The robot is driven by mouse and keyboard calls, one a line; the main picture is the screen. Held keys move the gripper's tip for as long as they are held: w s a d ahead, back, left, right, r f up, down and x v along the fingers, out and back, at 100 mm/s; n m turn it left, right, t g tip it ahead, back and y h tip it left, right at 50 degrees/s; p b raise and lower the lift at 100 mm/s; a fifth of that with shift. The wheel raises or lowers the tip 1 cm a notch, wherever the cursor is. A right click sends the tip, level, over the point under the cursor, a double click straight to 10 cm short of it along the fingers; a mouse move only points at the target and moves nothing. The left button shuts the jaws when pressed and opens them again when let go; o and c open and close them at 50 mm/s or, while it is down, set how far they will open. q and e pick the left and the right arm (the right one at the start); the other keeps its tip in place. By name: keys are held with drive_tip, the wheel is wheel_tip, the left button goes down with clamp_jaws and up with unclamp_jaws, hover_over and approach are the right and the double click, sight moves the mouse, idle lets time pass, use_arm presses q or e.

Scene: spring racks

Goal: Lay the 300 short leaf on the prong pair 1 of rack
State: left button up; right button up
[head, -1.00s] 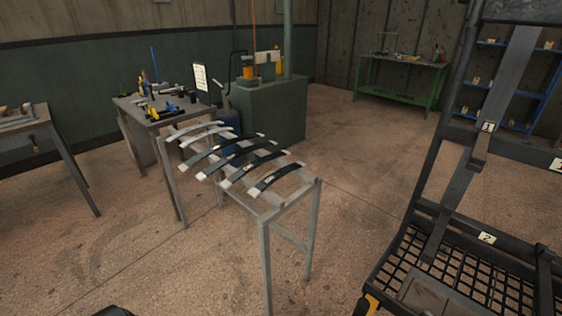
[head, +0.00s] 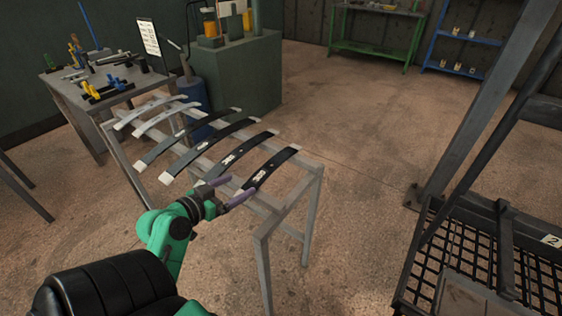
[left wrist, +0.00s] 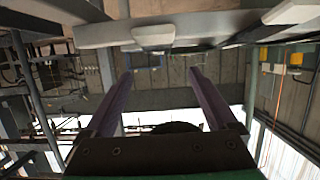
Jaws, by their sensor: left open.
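Several curved leaves lie side by side across a grey metal stand (head: 262,226), some dark and some light. The nearest dark leaf (head: 272,169) and the dark leaf beside it (head: 235,150) have pale markings too small to read, so I cannot tell which is the 300 short leaf. My left gripper (head: 235,189) is open and empty, close to the near ends of these two leaves. In the left wrist view its purple fingers (left wrist: 161,70) are apart below a pale leaf end (left wrist: 153,34). The black rack (head: 424,222) is at the right; its plate 1 is out of view. My right gripper is not in view.
A grey workbench (head: 62,86) with tools stands at the left, beside a green cabinet (head: 245,80). A green table (head: 372,47) and blue shelves (head: 463,55) are at the back. Open floor lies between the stand and the rack.

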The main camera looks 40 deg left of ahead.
sight(269, 166)
use_arm(q)
drive_tip(key=b+x, duration=0.1)
drive_tip(key=x, duration=0.2)
drive_tip(key=shift+w, duration=0.35)
drive_tip(key=x, duration=0.2)
drive_tip(key=p+x, duration=0.1)
drive_tip(key=x, duration=0.1)
drive_tip(key=shift+w+r, duration=0.15)
drive_tip(key=shift+w, duration=0.15)
drive_tip(key=x, duration=0.2)
drive_tip(key=p+x, duration=0.1)
drive_tip(key=x, duration=0.2)
drive_tip(key=shift+w+d+r, duration=0.1)
drive_tip(key=shift+w+r, duration=0.05)
drive_tip(key=shift+w, duration=0.2)
drive_tip(key=shift+w+f, duration=0.25)
drive_tip(key=shift+w, duration=0.05)
drive_tip(key=shift+s, duration=0.1)
clamp_jaws()
drive_tip(key=shift+r, duration=0.2)
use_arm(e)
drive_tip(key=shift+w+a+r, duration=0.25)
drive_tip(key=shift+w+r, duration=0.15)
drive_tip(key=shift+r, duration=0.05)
